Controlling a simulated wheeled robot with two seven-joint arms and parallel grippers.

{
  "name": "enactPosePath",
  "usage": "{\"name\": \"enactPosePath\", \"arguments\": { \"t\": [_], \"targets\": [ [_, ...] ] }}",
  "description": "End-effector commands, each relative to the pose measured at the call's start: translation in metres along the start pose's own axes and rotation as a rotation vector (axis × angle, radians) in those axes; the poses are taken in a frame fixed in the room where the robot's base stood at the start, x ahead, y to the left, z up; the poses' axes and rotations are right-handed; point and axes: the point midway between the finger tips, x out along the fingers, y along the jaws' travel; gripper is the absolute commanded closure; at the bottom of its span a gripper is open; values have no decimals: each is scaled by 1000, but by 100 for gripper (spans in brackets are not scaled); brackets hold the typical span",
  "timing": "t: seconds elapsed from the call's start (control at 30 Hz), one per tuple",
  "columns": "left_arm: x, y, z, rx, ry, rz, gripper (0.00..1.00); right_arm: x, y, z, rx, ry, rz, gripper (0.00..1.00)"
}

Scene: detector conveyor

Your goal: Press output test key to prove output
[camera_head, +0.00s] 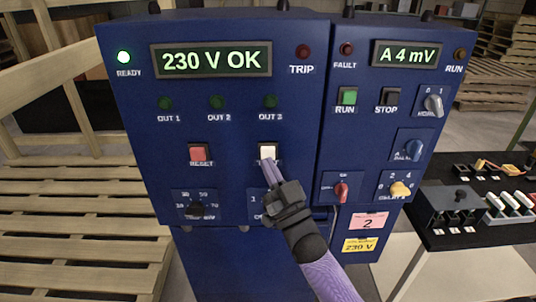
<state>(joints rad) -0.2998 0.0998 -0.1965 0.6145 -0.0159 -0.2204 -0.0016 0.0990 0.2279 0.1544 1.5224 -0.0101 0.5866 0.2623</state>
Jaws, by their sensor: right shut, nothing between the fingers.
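A blue control panel (235,120) fills the middle of the head view. Its display (211,60) reads "230 V OK". The OUT 1 (165,103), OUT 2 (217,102) and OUT 3 (270,101) lamps look dark green. The READY lamp (124,57) glows bright. My left gripper is out of view.
A red RESET key (200,153) is left of the white key, with a rotary knob (196,210) below. A second panel at right has a display (406,54) reading "A 4 mV", a green RUN key (347,96) and several knobs. A dark bench (470,240) stands at right.

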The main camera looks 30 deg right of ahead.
Motion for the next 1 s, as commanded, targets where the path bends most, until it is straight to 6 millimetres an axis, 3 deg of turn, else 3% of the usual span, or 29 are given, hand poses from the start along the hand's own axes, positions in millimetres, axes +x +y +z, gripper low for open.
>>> {"name": "enactPosePath", "arguments": {
  "t": [1.0],
  "targets": [
    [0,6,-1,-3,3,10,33,0,0,0,0,0,0,100]
  ]
}}
